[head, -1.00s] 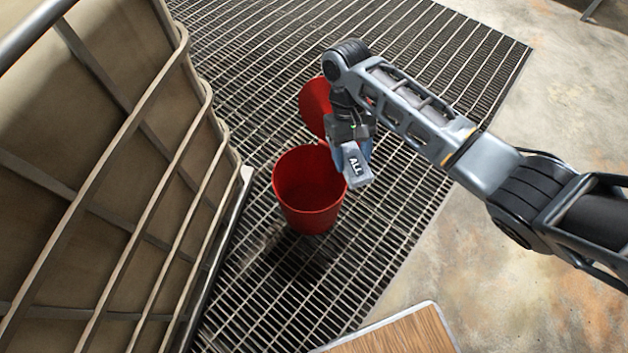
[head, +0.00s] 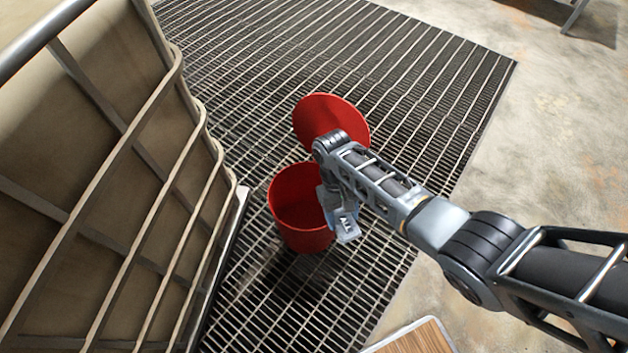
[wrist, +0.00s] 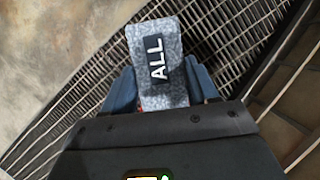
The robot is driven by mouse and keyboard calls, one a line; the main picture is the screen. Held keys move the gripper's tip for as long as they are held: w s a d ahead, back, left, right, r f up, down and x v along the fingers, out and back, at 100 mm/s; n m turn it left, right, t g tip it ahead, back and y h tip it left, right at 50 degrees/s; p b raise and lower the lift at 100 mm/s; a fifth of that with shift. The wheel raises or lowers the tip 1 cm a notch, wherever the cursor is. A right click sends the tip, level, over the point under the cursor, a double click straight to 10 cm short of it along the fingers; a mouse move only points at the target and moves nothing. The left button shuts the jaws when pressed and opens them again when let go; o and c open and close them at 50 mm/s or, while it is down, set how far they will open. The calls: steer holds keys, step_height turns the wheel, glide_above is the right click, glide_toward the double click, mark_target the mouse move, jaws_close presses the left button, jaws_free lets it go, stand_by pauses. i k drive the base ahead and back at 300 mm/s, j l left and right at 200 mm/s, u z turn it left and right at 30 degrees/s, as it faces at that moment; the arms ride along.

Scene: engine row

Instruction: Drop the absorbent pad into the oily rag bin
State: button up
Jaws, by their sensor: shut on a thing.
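The absorbent pad (head: 346,229) is a grey block with a dark label reading "ALL". My gripper (head: 335,208) is shut on it, at the right rim of the bin in the head view. The wrist view shows the pad (wrist: 158,62) between the two blue fingers (wrist: 160,88). The oily rag bin (head: 300,215) is a red round bin, open at the top, with its red lid (head: 325,118) raised behind it. From the head view I cannot tell the pad's height above the rim. A sliver of red shows beside the fingers in the wrist view.
The bin stands on a metal grating (head: 420,75). A large caged tan tank (head: 90,190) is close on its left. A wooden-topped surface (head: 415,338) is at the bottom edge. Bare concrete floor (head: 545,130) lies to the right.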

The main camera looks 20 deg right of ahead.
mark_target(311, 224)
steer(key=i+l+u, duration=0.1)
steer(key=u, duration=0.35)
steer(key=l+u, duration=0.25)
steer(key=u, duration=0.2)
steer(key=l+u, duration=0.2)
steer(key=u, duration=0.25)
steer(key=l+u, duration=0.15)
steer(key=l, duration=0.3)
steer(key=l+u, duration=0.15)
steer(key=l, duration=0.3)
steer(key=k+l+u, duration=0.15)
steer(key=l, duration=0.3)
steer(key=k+l+u, duration=0.15)
steer(key=l, duration=0.3)
steer(key=l+u, duration=0.15)
steer(key=l, duration=0.3)
steer(key=k, duration=0.05)
